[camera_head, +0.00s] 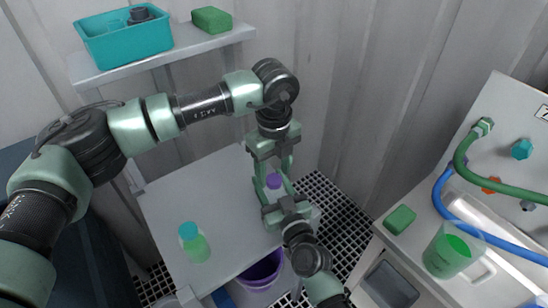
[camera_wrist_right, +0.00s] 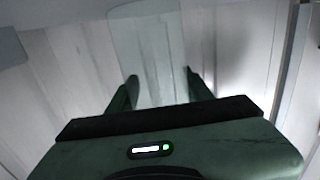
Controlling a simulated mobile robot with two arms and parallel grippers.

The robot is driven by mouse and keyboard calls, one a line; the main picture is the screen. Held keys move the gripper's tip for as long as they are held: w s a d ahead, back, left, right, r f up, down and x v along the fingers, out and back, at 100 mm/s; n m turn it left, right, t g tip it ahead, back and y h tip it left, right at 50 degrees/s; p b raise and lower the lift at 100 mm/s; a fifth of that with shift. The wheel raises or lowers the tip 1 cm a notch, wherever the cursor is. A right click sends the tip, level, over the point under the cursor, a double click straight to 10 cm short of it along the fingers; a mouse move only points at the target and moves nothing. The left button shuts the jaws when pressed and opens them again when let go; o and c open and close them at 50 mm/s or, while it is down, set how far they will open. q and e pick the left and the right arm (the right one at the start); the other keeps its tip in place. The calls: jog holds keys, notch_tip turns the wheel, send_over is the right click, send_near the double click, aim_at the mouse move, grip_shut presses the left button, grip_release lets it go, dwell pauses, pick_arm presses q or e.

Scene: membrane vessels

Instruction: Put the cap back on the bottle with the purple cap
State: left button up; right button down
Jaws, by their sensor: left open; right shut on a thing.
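The purple cap (camera_head: 274,181) shows between my two grippers, over the far right part of the white table. My left gripper (camera_head: 271,167) points down from above, its open fingers on either side of the cap. My right gripper (camera_head: 275,191) reaches up from below and is shut on a clear vessel, apparently the bottle. In the right wrist view, the pale see-through bottle (camera_wrist_right: 152,45) stands between the fingertips of my right gripper (camera_wrist_right: 160,76). The fingers hide most of the bottle in the head view. I cannot tell whether the cap touches the bottle's mouth.
A shelf holds a teal bin (camera_head: 125,45) and green sponge (camera_head: 212,19). At right are another sponge (camera_head: 399,219), a green-filled beaker (camera_head: 447,254) and hoses.

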pick_arm(q)
jog(key=shift+f, duration=0.85)
jog(key=shift+c, duration=0.3)
